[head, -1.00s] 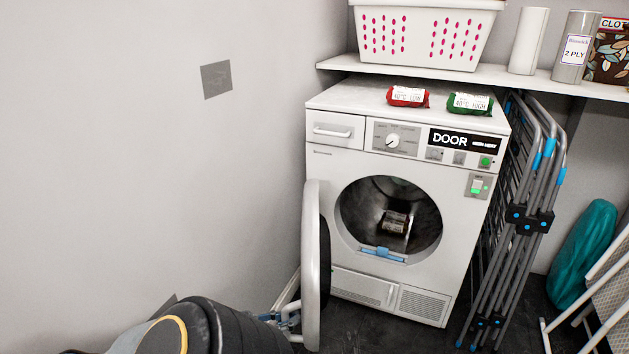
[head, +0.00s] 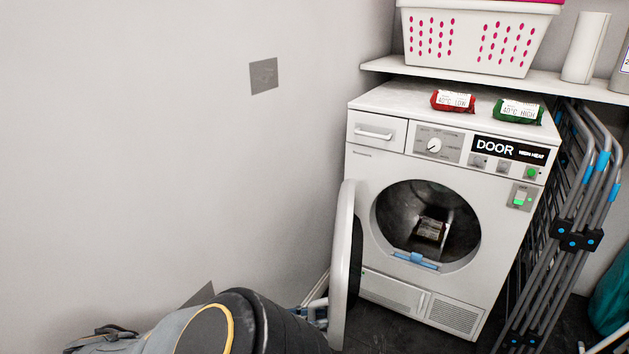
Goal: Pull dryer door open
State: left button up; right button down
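The white dryer (head: 440,210) stands against the back wall, and its display reads DOOR. Its round door (head: 346,262) is swung wide open to the left and shows nearly edge-on. The drum opening (head: 428,222) is uncovered, with a small labelled dark packet (head: 431,229) inside. My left gripper (head: 318,312) is at the lower left of the door, by its outer side. My own arm and the door partly hide it, so I cannot tell whether its fingers are open or shut. My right gripper is not in view.
A red packet (head: 453,101) and a green packet (head: 518,110) lie on top of the dryer. A folded drying rack (head: 578,235) leans close to its right side. A white basket (head: 478,40) sits on the shelf above.

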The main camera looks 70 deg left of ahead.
aim_at(332, 286)
pick_arm(q)
notch_tip(332, 286, up, 10)
dwell(0.6)
